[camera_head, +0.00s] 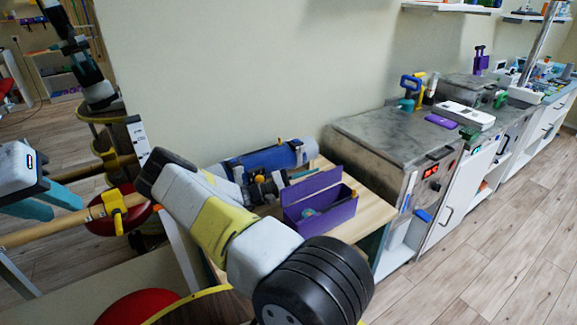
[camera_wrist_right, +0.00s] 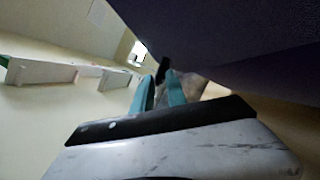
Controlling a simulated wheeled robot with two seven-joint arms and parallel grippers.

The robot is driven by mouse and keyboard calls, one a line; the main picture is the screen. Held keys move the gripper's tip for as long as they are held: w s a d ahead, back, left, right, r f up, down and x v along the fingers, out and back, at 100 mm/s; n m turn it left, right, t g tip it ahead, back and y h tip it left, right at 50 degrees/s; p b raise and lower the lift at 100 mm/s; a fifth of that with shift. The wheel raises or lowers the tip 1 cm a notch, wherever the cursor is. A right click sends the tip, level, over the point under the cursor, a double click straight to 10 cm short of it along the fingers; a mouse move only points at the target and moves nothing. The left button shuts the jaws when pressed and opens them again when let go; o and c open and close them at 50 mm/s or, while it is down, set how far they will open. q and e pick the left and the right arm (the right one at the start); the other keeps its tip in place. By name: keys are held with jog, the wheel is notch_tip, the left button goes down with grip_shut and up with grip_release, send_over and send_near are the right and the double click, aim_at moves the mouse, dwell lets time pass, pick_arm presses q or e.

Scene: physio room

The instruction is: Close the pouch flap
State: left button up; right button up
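The purple pouch (camera_head: 330,218) stands on a wooden-topped table, its flap (camera_head: 313,185) raised along the back edge and its top open. Small items show inside it. My left gripper (camera_head: 48,203) is at the far left, well away from the pouch, with its teal fingers apart and nothing between them. My right arm crosses the middle of the head view, and its gripper is hidden or too unclear there. In the right wrist view my right gripper (camera_wrist_right: 162,88) shows teal fingers close together, with something dark at the tips. A large dark purple surface (camera_wrist_right: 235,35) looms above them.
A blue roll (camera_head: 262,162) and dark items lie behind the pouch on the table (camera_head: 375,212). A grey counter (camera_head: 385,130) with tools and boxes stands to the right. A wooden rail (camera_head: 80,222) runs near my left gripper. Floor is clear at lower right.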

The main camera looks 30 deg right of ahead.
jog(key=shift+d, duration=0.1)
grip_shut()
